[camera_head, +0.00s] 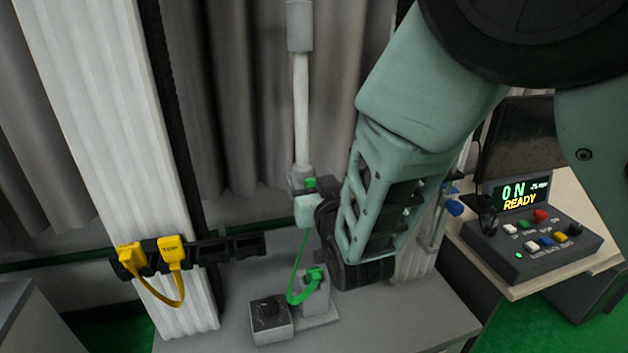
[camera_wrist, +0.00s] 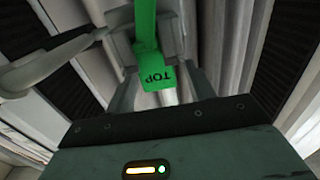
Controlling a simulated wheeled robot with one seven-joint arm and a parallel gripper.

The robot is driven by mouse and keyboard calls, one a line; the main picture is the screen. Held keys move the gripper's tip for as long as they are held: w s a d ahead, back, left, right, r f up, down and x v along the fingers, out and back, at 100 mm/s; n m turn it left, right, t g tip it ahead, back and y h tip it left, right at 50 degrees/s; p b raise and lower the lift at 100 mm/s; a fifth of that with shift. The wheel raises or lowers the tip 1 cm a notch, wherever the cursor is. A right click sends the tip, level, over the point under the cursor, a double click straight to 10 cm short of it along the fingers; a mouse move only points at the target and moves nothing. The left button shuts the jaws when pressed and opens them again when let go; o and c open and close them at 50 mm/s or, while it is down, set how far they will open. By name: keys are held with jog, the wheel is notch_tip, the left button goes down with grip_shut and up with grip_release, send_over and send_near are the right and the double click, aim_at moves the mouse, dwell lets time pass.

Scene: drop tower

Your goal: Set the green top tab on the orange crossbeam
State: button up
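The green top tab, lettered TOP, shows in the wrist view (camera_wrist: 158,78) between the grey finger pads. In the head view, a small green piece of it (camera_head: 311,183) shows at my gripper (camera_head: 308,208). My gripper appears shut on the tab, holding it above the grey table. A green cord runs down from there to a second green tab (camera_head: 315,275) on a small grey stand. I see no orange crossbeam. A black crossbeam (camera_head: 222,250) at the left carries two yellow tabs (camera_head: 172,250) joined by a yellow loop. My arm hides part of the area to the right.
A white pole (camera_head: 301,110) rises just behind my gripper. A black-and-grey dial box (camera_head: 270,318) sits on the table (camera_head: 400,325) beside the stand. A fluted white column (camera_head: 110,120) stands at left. A control box (camera_head: 535,240) reading READY is at right.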

jog(key=shift+r, duration=0.1)
jog(key=shift+s, duration=0.2)
jog(key=b+v, duration=0.3)
jog(key=v, duration=0.9)
jog(key=s+f+n+g, duration=0.2)
jog(key=s+f+g, duration=0.45)
jog(key=g, duration=0.45)
jog(key=s+d+r+n+g+h, duration=0.1)
jog(key=s+d+g+h, duration=0.3)
jog(key=s+d, duration=0.6)
jog(key=shift+s+d+n+g, duration=0.25)
jog(key=shift+s+n+g, duration=0.45)
jog(key=shift+s+g, duration=0.5)
jog(key=shift+c, duration=0.3)
